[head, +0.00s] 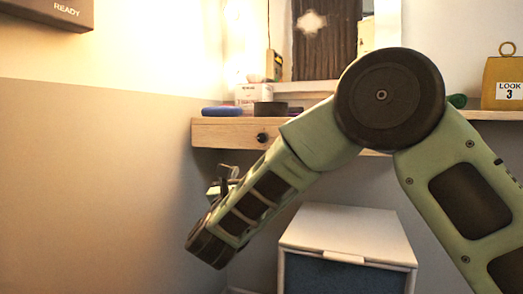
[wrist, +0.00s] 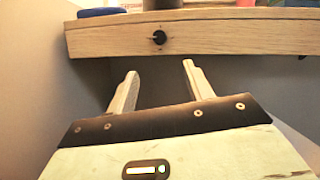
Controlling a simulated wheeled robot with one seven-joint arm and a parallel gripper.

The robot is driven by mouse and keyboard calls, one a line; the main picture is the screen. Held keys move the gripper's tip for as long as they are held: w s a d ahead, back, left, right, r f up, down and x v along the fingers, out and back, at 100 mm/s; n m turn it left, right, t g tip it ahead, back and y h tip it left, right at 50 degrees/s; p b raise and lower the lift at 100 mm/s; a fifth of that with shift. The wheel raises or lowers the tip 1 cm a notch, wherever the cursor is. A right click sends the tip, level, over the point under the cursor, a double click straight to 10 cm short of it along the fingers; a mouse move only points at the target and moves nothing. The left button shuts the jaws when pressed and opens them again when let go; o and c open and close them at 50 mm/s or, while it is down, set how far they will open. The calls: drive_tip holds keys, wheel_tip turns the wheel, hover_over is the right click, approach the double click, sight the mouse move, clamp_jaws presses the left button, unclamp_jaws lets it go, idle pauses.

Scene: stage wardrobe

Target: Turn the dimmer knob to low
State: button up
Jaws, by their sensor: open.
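The dimmer knob (wrist: 159,37) is a small round black knob on the front face of the wooden shelf edge (wrist: 230,38). A light line shows on its face in the wrist view, but the setting is too small to read. The knob also shows in the head view (head: 262,137). My gripper (wrist: 158,82) is open and empty, with its two fingers pointing toward the shelf front. In the wrist view the knob lies beyond the fingertips, between their lines, and apart from them. In the head view my gripper (head: 222,180) is left of the knob and lower, partly hidden by my wrist.
On the shelf are a blue item (head: 222,111), a dark round item (head: 270,108), a white box (head: 252,93) and a yellow bag-like block marked LOOK 3 (head: 503,84). A wall (head: 110,180) stands close at left. A white-topped cabinet (head: 345,232) is below the shelf.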

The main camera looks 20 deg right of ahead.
sight(262, 139)
drive_tip(key=b+x, duration=0.2)
drive_tip(key=x, duration=1.5)
drive_tip(key=shift+r, duration=0.1)
drive_tip(key=shift+c, duration=0.2)
drive_tip(key=shift+a, duration=0.1)
drive_tip(key=c, duration=0.9)
